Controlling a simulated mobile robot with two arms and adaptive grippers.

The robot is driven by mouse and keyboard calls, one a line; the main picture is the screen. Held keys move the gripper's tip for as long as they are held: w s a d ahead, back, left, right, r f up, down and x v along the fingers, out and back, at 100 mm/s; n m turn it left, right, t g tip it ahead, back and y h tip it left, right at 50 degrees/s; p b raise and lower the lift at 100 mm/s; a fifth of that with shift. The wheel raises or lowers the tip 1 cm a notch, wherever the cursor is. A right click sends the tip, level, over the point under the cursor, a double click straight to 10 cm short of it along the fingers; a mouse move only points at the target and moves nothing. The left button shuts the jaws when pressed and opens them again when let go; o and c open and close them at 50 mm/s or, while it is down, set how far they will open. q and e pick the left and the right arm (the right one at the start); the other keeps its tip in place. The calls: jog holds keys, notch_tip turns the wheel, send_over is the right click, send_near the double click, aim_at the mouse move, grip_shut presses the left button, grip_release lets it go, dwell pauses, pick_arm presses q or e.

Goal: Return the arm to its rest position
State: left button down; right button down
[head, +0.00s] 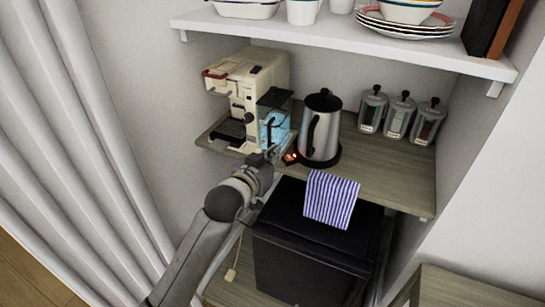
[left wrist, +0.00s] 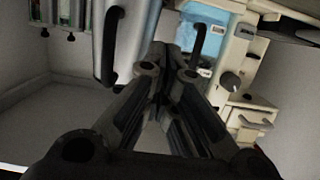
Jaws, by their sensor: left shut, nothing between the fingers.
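My left gripper (head: 277,152) reaches in from the lower left, at the front edge of the wooden shelf, close in front of the coffee machine's blue water tank. In the left wrist view the left gripper (left wrist: 165,70) has its fingers together with nothing between them. The cream coffee machine (head: 247,88) stands to the gripper's left and behind it, and shows at the right of the left wrist view (left wrist: 238,75). The steel kettle (head: 320,125) stands just to the right, and its body also shows in the left wrist view (left wrist: 130,45). My right gripper is not in view.
Several glass canisters (head: 398,118) stand at the right of the wooden shelf (head: 385,165). A white shelf (head: 350,42) with dishes hangs above. Below is a black box-like appliance (head: 305,255) with a striped towel (head: 331,198). A white curtain (head: 80,130) hangs at the left.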

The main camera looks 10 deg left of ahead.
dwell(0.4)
pick_arm(q)
jog(key=s+a+f+g+y, duration=0.15)
jog(key=s+f, duration=0.35)
jog(key=f, duration=0.8)
jog(key=s+a+f+g, duration=0.3)
jog(key=s+f, duration=0.1)
jog(key=f, duration=0.9)
jog(key=s+a+f+g+y, duration=0.15)
jog(key=s+f, duration=0.35)
jog(key=f, duration=0.8)
jog(key=s+a+f+g, duration=0.2)
jog(key=s+f, duration=0.6)
jog(key=s, duration=0.2)
jog(key=s+a+f+g, duration=0.2)
jog(key=s+f, duration=0.6)
jog(key=s, duration=0.2)
jog(key=s+a+f+g, duration=0.1)
jog(key=s+f, duration=0.1)
jog(key=s, duration=0.5)
jog(key=s+a+f+g, duration=0.1)
jog(key=s+f, duration=0.1)
jog(key=s, duration=0.5)
jog(key=s+f+g+y, duration=0.1)
jog(key=s+f, duration=0.1)
jog(key=s, duration=0.6)
jog(key=shift+a+f+n+g, duration=0.3)
jog(key=shift+a+g, duration=0.1)
